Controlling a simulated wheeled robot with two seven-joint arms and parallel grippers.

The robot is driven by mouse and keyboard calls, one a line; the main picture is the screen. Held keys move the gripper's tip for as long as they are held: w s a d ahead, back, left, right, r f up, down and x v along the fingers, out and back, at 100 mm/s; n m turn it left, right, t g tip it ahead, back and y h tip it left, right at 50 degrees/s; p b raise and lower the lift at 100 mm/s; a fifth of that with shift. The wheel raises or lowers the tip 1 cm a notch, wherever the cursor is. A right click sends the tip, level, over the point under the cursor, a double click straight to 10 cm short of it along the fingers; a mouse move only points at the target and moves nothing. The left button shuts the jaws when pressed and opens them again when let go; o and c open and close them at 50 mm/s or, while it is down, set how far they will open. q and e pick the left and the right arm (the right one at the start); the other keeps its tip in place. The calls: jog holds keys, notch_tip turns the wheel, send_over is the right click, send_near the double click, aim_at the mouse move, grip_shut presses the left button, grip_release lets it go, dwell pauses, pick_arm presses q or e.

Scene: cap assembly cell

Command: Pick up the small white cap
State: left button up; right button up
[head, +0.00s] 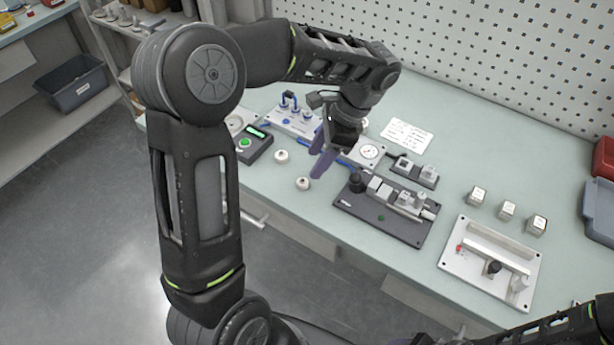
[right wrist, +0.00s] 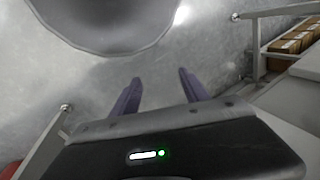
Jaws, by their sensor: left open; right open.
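Two small white caps rest on the pale green bench in the head view. One cap (head: 281,156) lies beside the black box with the green button, and the other cap (head: 303,184) lies nearer the bench's front edge. My left gripper (head: 321,164) is open and empty, pointing down just right of and above the caps, apart from both. My right gripper (right wrist: 155,92) shows in the right wrist view, open and empty over the grey floor, away from the caps.
A black box with a green button (head: 252,146) stands left of the caps. A dark fixture plate (head: 375,222) lies to the right, then a light fixture plate (head: 462,278). Several small metal blocks (head: 508,210) stand behind the light plate. The bench (head: 285,215) is clear towards its front edge.

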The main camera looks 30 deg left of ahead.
aim_at(302, 181)
pick_arm(q)
jog(key=shift+x, duration=1.35)
jog(key=p+x, duration=0.1)
jog(key=x, duration=0.4)
jog(key=shift+w+a+f, duration=0.1)
jog(key=shift+c, duration=0.4)
jog(key=c, duration=0.9)
